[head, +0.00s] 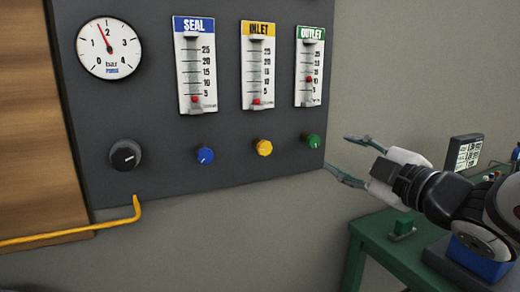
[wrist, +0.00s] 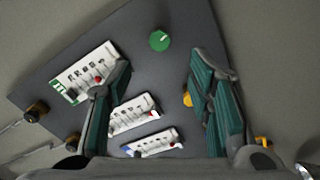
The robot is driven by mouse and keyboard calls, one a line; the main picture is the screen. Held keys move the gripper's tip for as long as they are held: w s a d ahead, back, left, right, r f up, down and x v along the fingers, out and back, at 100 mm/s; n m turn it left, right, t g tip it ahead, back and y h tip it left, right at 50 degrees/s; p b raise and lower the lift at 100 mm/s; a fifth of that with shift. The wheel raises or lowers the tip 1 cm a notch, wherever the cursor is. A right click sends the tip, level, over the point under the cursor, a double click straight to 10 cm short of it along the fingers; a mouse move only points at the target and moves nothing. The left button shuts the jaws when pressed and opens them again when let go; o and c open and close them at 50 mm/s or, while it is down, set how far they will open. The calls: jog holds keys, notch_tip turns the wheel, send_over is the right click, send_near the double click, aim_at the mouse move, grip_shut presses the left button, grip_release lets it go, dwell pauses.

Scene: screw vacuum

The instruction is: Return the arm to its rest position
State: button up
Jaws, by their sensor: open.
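My gripper (head: 341,154) is at the right in the head view, with its fingers spread and pointing left toward the lower right edge of the dark panel (head: 235,180). Nothing is between the fingers. The green knob (head: 313,141) sits on the panel just left of the fingertips, apart from them in the picture. In the wrist view the open gripper (wrist: 162,58) frames the green knob (wrist: 159,41), which shows beyond the gap between the fingers. My arm reaches in from the right edge of the head view.
The panel carries a round gauge (head: 109,48), SEAL (head: 195,65), INLET (head: 258,65) and OUTLET (head: 309,65) meters, and black (head: 125,155), blue (head: 205,155) and yellow (head: 264,147) knobs. A yellow pipe (head: 70,235) runs lower left. A green table (head: 375,235) with a small display (head: 464,153) stands lower right.

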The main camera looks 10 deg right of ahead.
dwell(0.3)
jog(key=s+d+f+m+g+h, duration=0.7)
jog(key=s+f+m+h, duration=0.15)
jog(key=m, duration=0.25)
jog(key=s+a+f+m+g+y, duration=0.1)
jog(key=s+a+f+m+g, duration=0.15)
jog(key=s, duration=0.45)
jog(key=s+a+f+m+g+y, duration=0.15)
jog(key=s+a+g, duration=0.25)
jog(key=s, duration=0.4)
jog(key=s+a+f+m+g, duration=0.1)
jog(key=s+a+f+g, duration=0.15)
jog(key=s, duration=0.45)
notch_tip(320, 180, up, 18)
jog(key=t+p, duration=0.3)
jog(key=p, duration=1.3)
jog(key=shift+w+a+r+p, duration=0.15)
jog(key=shift+a+r+p, duration=0.1)
jog(key=shift+p, duration=0.1)
